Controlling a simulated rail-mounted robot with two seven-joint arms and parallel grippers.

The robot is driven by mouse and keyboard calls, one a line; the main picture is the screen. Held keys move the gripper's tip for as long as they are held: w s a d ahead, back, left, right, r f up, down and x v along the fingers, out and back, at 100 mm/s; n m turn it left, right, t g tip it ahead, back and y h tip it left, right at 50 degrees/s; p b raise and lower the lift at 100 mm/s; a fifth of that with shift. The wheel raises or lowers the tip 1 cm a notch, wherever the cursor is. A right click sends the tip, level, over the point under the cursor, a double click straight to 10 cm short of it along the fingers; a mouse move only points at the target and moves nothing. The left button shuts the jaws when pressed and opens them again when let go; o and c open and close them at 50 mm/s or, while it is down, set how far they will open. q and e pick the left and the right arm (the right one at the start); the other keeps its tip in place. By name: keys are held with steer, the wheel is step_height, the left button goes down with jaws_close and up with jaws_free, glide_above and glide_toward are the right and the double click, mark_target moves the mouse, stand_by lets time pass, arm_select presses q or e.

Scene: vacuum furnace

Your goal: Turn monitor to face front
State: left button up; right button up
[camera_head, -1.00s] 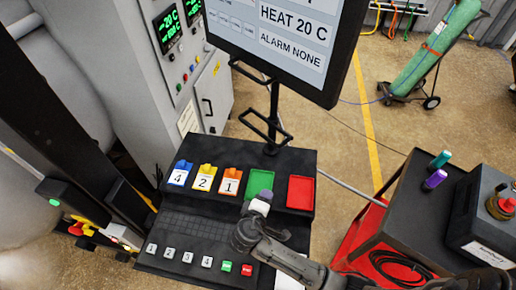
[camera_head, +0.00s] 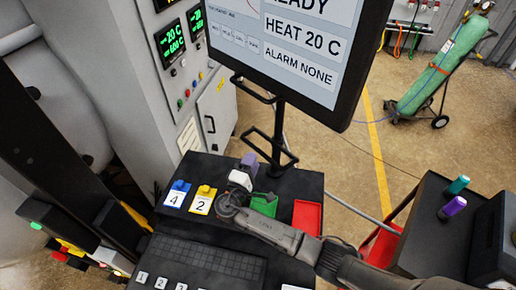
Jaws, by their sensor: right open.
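The monitor (camera_head: 285,48) is a large black-framed screen at the top centre, on a thin black post (camera_head: 278,135) rising from the back of the console. Its lit screen is seen at a slant, with its thick right edge showing; its top is cut off. Two black bar handles are by the post, an upper one (camera_head: 250,90) and a lower one (camera_head: 265,143). My right gripper (camera_head: 243,174) is open, above the console's back row, below and left of the lower handle and apart from the monitor. Its jaws are small in the picture. My left gripper is out of view.
The console (camera_head: 205,231) has blue (camera_head: 177,193) and yellow (camera_head: 202,200) tagged pieces, plus green (camera_head: 264,204) and red (camera_head: 307,217) trays. A furnace cabinet (camera_head: 165,90) stands left. A dark cart (camera_head: 435,225) stands right; a green gas cylinder (camera_head: 440,68) is behind.

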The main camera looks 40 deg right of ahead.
mark_target(258, 149)
steer(key=shift+p+x, duration=0.4)
steer(key=shift+x, duration=2.2)
jaws_close()
